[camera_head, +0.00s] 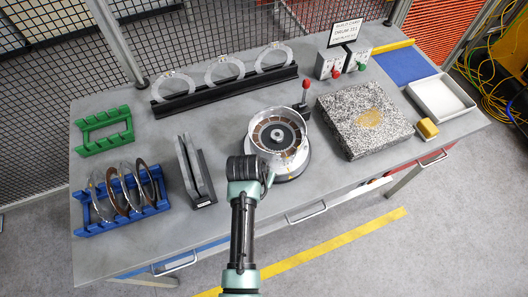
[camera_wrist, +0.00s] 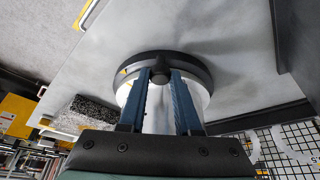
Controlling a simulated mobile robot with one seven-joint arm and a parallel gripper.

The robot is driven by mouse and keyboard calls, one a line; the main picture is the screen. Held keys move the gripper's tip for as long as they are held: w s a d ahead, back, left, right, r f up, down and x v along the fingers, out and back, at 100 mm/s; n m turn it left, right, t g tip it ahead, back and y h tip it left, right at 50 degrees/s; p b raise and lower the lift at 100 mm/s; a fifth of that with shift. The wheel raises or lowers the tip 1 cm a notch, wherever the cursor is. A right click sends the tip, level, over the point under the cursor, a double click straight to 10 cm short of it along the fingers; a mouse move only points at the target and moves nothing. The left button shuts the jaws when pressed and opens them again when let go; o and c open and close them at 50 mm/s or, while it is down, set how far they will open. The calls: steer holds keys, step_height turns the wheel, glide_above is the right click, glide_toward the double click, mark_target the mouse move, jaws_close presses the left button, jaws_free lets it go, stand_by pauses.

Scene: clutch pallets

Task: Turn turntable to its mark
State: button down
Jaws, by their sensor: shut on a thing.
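The turntable (camera_head: 300,162) is a round silver base at the middle of the table, with a brown-segmented clutch disc (camera_head: 277,136) on it. It also shows in the wrist view (camera_wrist: 192,64) as a dark ring with a pale body. A small yellow mark (camera_wrist: 124,72) sits on the ring, left of my gripper. My gripper (camera_wrist: 160,82) is shut on a short dark knob (camera_wrist: 160,74) at the turntable's near rim. In the head view my wrist hides the fingertips and the rim's near-left part.
A lever with a red knob (camera_head: 305,88) stands at the turntable's back right. A granite block (camera_head: 350,112) lies to its right, a dark upright holder (camera_head: 196,172) to its left. A blue rack (camera_head: 120,208) holds several discs. The table's front edge is close to my arm.

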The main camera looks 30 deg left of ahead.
steer(key=shift+w+r, duration=0.1)
steer(key=c, duration=0.6)
jaws_free()
steer(key=b+v, duration=0.1)
steer(key=v, duration=1.2)
steer(key=shift+b, duration=0.35)
